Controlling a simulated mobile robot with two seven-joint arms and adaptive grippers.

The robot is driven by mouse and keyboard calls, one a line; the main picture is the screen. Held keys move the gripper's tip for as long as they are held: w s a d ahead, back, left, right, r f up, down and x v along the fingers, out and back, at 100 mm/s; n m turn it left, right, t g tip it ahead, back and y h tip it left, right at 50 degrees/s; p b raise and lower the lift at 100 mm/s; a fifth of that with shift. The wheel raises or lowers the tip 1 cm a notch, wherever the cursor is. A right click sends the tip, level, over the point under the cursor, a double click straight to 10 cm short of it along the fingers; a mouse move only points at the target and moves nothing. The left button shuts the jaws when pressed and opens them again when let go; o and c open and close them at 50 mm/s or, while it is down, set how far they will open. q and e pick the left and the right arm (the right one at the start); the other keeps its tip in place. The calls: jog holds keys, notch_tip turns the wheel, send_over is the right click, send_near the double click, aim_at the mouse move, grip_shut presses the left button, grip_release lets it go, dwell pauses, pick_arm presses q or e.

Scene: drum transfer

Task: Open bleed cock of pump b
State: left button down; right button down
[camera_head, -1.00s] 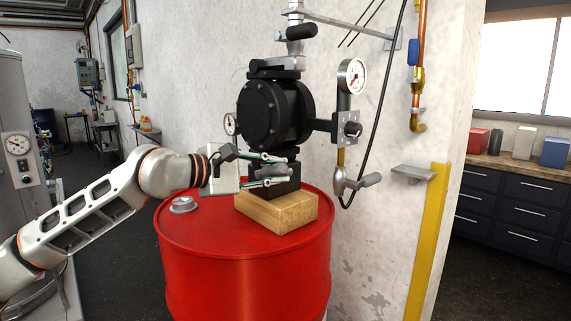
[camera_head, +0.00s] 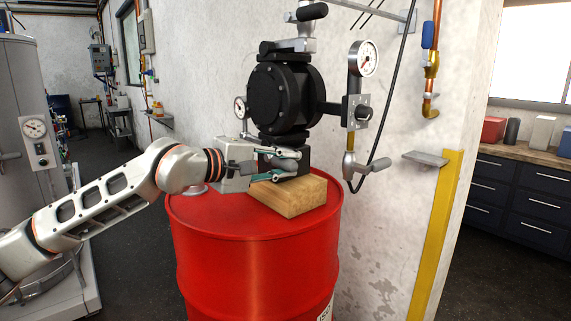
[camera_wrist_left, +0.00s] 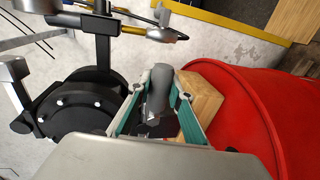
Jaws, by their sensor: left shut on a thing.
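Pump b appears to be the black round-bodied pump (camera_head: 285,98) on the wall above a red drum; no label is readable. A grey handle (camera_head: 285,163) sticks out low under its body, and it also shows in the left wrist view (camera_wrist_left: 159,92). My left gripper (camera_head: 289,165) is shut on this handle, with one finger on each side of it. The fingers also show in the left wrist view (camera_wrist_left: 160,100). What the handle joins is partly hidden by the fingers. My right gripper is in neither view now.
The red drum (camera_head: 255,255) stands under the pump with a wooden block (camera_head: 290,197) on top. A gauge (camera_head: 364,59) and a grey-handled valve (camera_head: 366,168) are right of the pump. A small metal shelf (camera_head: 425,158) juts from the wall. A grey tank (camera_head: 35,95) stands left.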

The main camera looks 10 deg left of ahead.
pick_arm(q)
jog(key=shift+f, duration=0.15)
jog(key=c, duration=1.8)
grip_release()
jog(key=shift+a, duration=0.1)
jog(key=v, duration=1.2)
